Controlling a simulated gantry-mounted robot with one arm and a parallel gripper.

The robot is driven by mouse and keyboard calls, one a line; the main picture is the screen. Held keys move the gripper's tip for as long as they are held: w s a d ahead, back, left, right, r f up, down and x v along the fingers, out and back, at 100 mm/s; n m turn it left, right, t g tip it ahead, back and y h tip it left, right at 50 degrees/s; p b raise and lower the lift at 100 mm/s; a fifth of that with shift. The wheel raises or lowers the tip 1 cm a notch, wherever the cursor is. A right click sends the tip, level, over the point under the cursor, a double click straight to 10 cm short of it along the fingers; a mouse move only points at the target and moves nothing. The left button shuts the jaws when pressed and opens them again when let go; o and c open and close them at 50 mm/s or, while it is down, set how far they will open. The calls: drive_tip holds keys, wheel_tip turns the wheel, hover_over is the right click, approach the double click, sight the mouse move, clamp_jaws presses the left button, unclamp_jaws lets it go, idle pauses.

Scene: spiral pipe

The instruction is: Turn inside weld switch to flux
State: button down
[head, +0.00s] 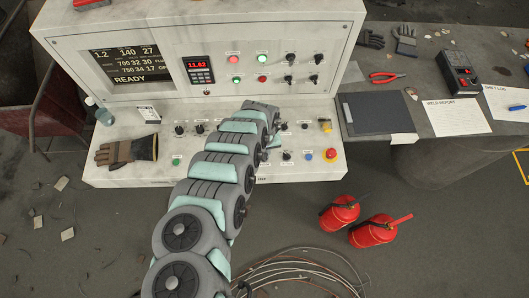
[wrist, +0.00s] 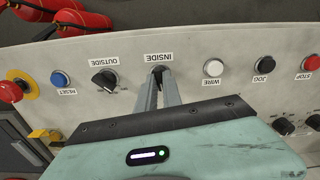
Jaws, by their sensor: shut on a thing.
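The inside weld switch (wrist: 157,69) is a small dark knob beside an INSIDE label on the pale console, in the wrist view. My gripper (wrist: 160,82) has its two grey fingers closed together on this knob, and they hide most of it. The direction the knob points cannot be told. In the head view my arm covers the gripper and the switch. The similar black outside switch (wrist: 104,79) sits to the left in the wrist view, apart from my fingers.
A blue reset button (wrist: 60,79) and a red mushroom button (wrist: 12,91) lie left of the switches; a white wire button (wrist: 213,68) lies right. A glove (head: 126,151) rests on the console's left.

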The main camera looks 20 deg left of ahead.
drive_tip(key=shift+m, duration=0.7)
drive_tip(key=c, duration=1.5)
unclamp_jaws()
wheel_tip(320, 180, up, 11)
drive_tip(key=shift+f, duration=0.1)
